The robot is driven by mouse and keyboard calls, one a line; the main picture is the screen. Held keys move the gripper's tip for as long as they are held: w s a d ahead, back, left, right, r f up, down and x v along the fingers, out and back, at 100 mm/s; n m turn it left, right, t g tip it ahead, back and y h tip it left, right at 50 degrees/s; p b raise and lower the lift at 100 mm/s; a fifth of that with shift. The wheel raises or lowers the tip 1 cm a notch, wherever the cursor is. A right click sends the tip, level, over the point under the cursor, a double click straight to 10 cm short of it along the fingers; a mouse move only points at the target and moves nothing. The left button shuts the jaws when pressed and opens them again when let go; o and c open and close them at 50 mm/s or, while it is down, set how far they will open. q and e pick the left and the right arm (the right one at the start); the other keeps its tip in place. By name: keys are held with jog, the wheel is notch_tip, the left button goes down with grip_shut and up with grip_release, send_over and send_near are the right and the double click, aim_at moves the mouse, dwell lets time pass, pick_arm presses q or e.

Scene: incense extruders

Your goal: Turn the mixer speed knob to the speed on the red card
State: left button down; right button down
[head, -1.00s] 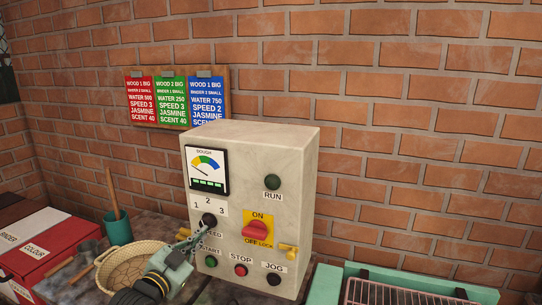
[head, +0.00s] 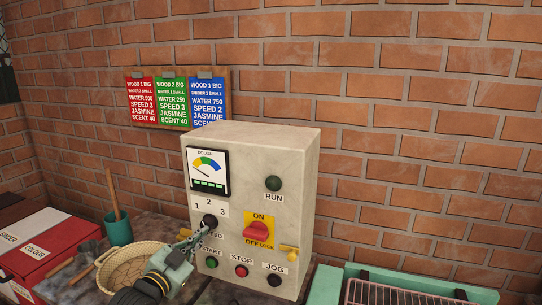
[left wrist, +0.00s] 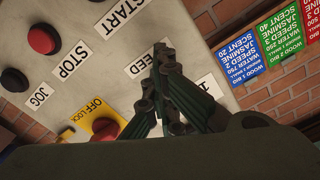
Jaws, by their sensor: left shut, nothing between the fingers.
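The black speed knob (head: 209,221) sits on the front of the pale control box (head: 296,160), under the white labels 1, 2 and 3; I cannot tell where its pointer stands. The red card (head: 142,101) hangs on the wall board at the left and reads SPEED 3. My left gripper (head: 204,231) is shut and empty, its fingertips at the lower edge of the knob; I cannot tell whether they touch it. In the left wrist view the closed fingers (left wrist: 162,52) cover the knob, beside the partly hidden SPEED label (left wrist: 137,63). My right gripper is out of view.
Below the knob are the green START (head: 211,262), red STOP (head: 241,271) and black JOG (head: 274,280) buttons. The red ON/OFF switch (head: 256,230) is to the right. A basket (head: 128,268) and a teal cup (head: 118,230) stand left of the box.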

pick_arm(q)
jog(key=shift+w+r, duration=0.1)
jog(key=shift+r, duration=0.3)
jog(key=shift+w+a+r+p, duration=0.15)
jog(key=shift+w+a+p, duration=0.05)
jog(key=shift+p, duration=0.15)
jog(key=shift+w+a+r+p, duration=0.25)
jog(key=shift+a+r+p, duration=0.15)
jog(key=shift+p, duration=0.1)
jog(key=shift+a+f, duration=0.3)
jog(key=p+v, duration=0.3)
jog(key=v, duration=0.3)
jog(key=shift+f, duration=0.2)
